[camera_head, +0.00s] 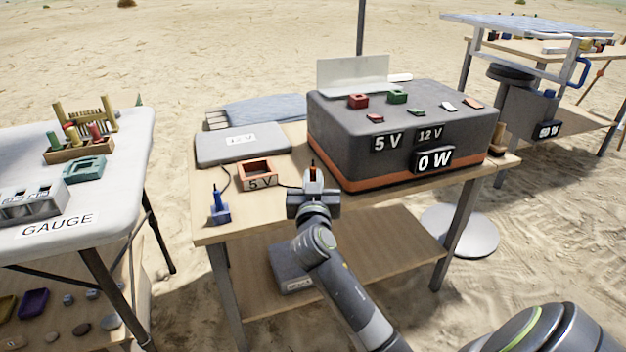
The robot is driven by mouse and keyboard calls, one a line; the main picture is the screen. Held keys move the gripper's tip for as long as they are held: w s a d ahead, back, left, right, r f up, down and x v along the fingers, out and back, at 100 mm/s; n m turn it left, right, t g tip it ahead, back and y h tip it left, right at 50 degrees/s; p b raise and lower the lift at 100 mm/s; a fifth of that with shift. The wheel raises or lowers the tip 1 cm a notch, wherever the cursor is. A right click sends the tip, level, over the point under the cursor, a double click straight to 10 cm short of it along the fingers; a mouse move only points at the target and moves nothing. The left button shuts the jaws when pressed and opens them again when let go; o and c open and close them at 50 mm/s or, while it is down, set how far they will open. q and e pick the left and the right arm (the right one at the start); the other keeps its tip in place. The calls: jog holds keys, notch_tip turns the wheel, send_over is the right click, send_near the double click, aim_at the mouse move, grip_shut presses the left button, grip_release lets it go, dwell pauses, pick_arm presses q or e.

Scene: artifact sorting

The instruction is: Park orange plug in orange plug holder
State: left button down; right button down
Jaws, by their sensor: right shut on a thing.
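My right gripper (313,190) is shut on the orange plug (313,172) above the front part of the wooden table. The plug is upright; only its orange upper part with a dark tip shows, and its lower part is hidden by the gripper. An orange open-topped box (257,173) marked 5 V stands to the left of the gripper. I cannot tell whether a separate orange plug holder is hidden behind the gripper. A blue plug (219,200) stands upright in a blue holder (220,216) at the table's front left. My left gripper is not in view.
A big dark case (400,125) marked 5 V, 12 V and 0 W stands close to the right of the gripper. A grey 12 V box (240,144) lies behind. Dark cables cross the tabletop. The GAUGE table (125,150) is at the left. Bare wood (265,215) shows left of the gripper.

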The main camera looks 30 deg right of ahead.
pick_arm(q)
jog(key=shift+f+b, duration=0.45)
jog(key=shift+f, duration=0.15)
pick_arm(e)
jog(key=shift+f, duration=0.65)
jog(key=c, duration=1.3)
grip_release()
jog(key=shift+c, duration=0.2)
jog(key=shift+s, duration=0.1)
